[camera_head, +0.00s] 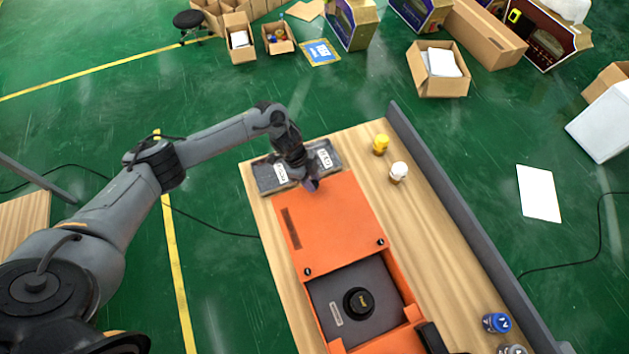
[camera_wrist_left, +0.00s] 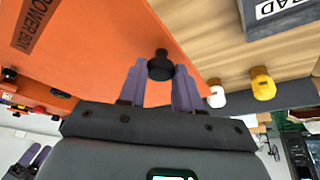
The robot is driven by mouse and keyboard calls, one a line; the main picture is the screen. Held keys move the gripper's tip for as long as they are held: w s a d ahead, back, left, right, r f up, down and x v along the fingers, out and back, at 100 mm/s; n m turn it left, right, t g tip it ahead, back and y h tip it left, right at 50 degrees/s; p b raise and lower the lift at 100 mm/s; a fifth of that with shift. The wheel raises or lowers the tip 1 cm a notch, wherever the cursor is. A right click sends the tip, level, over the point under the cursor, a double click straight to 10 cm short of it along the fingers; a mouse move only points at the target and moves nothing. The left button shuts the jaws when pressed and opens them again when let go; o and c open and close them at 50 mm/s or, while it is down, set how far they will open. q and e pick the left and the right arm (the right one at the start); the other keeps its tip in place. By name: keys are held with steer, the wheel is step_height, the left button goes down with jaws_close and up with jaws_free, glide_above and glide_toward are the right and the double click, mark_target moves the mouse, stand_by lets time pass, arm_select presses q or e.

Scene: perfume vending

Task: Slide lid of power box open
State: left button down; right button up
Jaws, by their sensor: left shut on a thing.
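The orange power box (camera_head: 398,276) lies on a wooden table. Its flat orange lid (camera_head: 330,222) covers the far part, and the near part stands open, showing a grey inside (camera_head: 327,300) with a round black part (camera_head: 358,302). In the left wrist view the lid (camera_wrist_left: 85,50) carries the words POWER BOX. My left gripper (camera_head: 312,185) is at the lid's far end. Its purple fingers are shut on a black knob (camera_wrist_left: 160,66) on the lid. My right gripper (camera_wrist_left: 30,160) shows small in the left wrist view, its two purple fingers apart and empty.
Beyond the lid lies a grey tray (camera_head: 268,182) with white labels. A yellow-capped bottle (camera_head: 381,144) and a white-capped bottle (camera_head: 398,172) stand right of it. A blue can (camera_head: 496,323) stands near right. A grey rail (camera_head: 460,210) borders the table's right side.

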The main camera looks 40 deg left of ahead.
arm_select(q)
steer(key=shift+d, duration=0.1)
steer(key=c, duration=0.8)
jaws_free()
steer(key=shift+r, duration=0.15)
steer(key=shift+b+v, duration=0.8)
steer(key=shift+v, duration=4.55)
steer(key=shift+s, duration=0.1)
